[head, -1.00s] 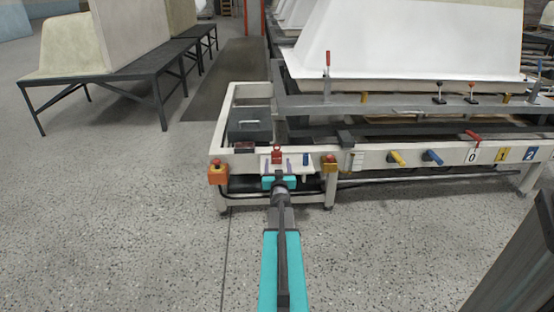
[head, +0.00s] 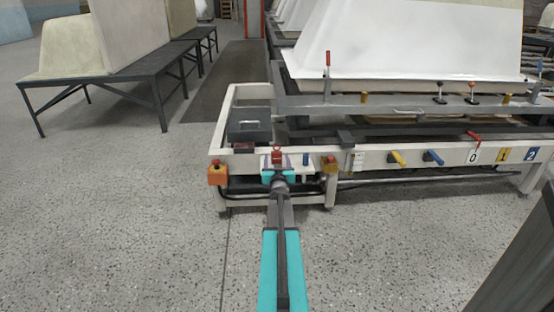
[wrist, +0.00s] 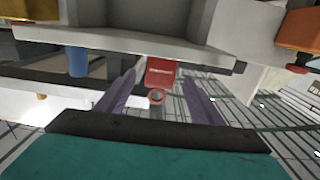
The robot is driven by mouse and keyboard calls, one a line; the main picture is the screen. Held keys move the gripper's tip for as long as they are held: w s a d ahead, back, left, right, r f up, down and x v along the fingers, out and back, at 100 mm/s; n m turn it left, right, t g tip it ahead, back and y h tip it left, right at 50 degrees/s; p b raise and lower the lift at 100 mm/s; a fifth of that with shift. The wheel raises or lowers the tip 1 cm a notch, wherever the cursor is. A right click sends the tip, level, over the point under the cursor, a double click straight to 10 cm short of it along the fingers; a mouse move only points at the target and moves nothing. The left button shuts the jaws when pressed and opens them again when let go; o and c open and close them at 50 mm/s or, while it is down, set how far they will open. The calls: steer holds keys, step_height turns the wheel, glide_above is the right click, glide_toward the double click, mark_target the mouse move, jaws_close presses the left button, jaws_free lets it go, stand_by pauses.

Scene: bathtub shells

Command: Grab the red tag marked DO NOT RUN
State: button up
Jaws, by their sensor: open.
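The red tag (head: 277,156) hangs at the front of the white frame, on a small white panel near its left end. In the wrist view the red tag (wrist: 161,72) shows a line of white lettering too small to read, with a red ring (wrist: 157,97) at its end. My gripper (head: 277,166) is at the panel, right in front of the tag. In the wrist view its two purple fingers are apart, one on each side of the tag, with visible gaps. The gripper is open and holds nothing.
A blue knob (head: 306,159) sits close to the tag's right. A grey toolbox (head: 249,127) stands behind. The floor in front is clear.

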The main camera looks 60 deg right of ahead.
mark_target(277, 156)
steer(key=shift+b+x, duration=0.9)
steer(key=shift+x, duration=1.1)
steer(key=shift+c, duration=0.2)
steer(key=c, duration=1.1)
